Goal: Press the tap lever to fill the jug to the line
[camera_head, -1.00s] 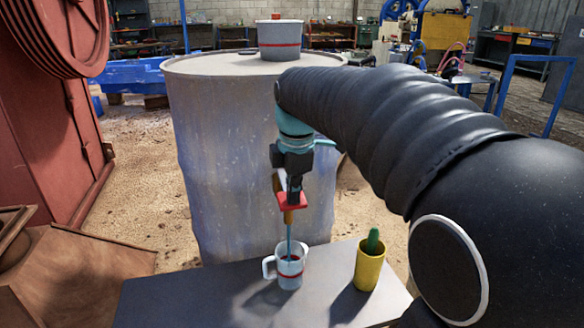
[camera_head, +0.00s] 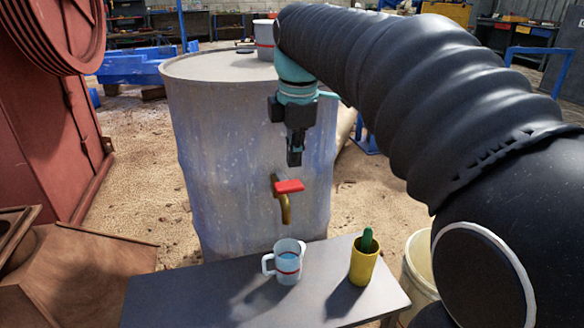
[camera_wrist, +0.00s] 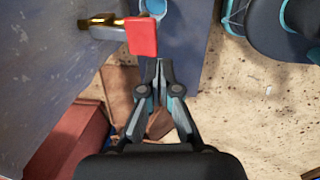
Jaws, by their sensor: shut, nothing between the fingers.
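The tap's red lever (camera_head: 289,186) sits on a brass tap (camera_head: 285,209) on the drum's front. No stream shows below the spout. The white jug (camera_head: 287,266) stands on the table under the tap, handle to the left. Blue water and a red line show on it; how exactly the level matches the line is hard to tell. My gripper (camera_head: 295,161) points down, shut and empty, above the lever and apart from it. In the wrist view its fingertips (camera_wrist: 159,66) are just below the red lever (camera_wrist: 142,36) in the picture, and the jug (camera_wrist: 153,8) is partly cut off.
The large drum (camera_head: 215,140) is behind the tap, with a grey pot (camera_head: 264,40) on top. A pale bucket (camera_head: 418,262) stands right of the table.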

